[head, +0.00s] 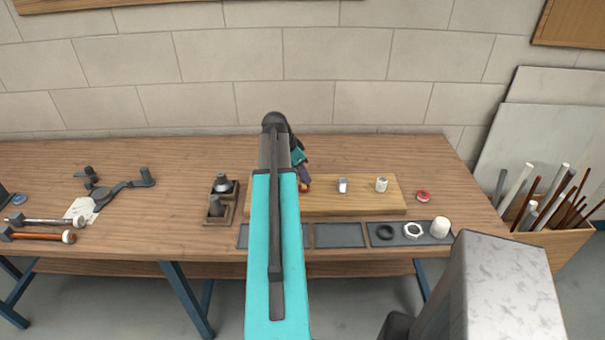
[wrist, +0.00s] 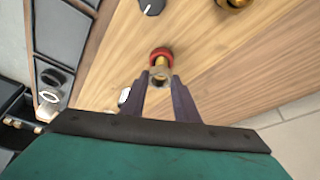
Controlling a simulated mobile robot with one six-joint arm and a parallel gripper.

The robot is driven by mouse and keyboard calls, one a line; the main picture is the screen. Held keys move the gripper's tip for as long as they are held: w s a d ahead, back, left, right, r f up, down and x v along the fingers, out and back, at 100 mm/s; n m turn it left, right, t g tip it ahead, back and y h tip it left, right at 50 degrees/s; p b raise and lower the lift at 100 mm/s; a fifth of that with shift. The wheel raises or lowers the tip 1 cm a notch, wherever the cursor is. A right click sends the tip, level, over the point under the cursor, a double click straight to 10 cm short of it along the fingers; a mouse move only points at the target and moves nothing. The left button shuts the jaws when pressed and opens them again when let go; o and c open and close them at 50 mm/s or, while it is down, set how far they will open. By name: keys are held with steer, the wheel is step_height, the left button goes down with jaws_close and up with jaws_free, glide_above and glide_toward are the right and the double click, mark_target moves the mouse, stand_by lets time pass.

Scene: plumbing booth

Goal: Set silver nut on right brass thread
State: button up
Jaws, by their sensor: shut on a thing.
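My gripper (wrist: 162,80) is shut on a small pale metallic ring, which looks like the silver nut (wrist: 160,74). The ring sits in line with the right brass thread (wrist: 160,62), which has a red ring around it on the wooden board. I cannot tell whether the nut touches the thread or is just apart from it. Another brass fitting (wrist: 235,3) is at the top edge of the wrist view.
The wooden board (head: 360,205) also carries a silver stub (head: 342,185) and a white stub (head: 381,184). A red ring (head: 423,196) lies right of the board.

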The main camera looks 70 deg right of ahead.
steer(key=shift+f, duration=0.5)
steer(key=shift+f+b, duration=0.15)
steer(key=shift+b, duration=0.2)
steer(key=shift+w+m, duration=0.1)
steer(key=shift+m, duration=0.2)
steer(key=shift+d+f+m+g+y+b, duration=0.15)
steer(key=shift+m+g+y+b, duration=0.4)
steer(key=shift+m, duration=1.15)
steer(key=shift+m+y, duration=0.35)
steer(key=shift+m, duration=0.45)
steer(key=o, duration=2)
steer(key=shift+c, duration=0.2)
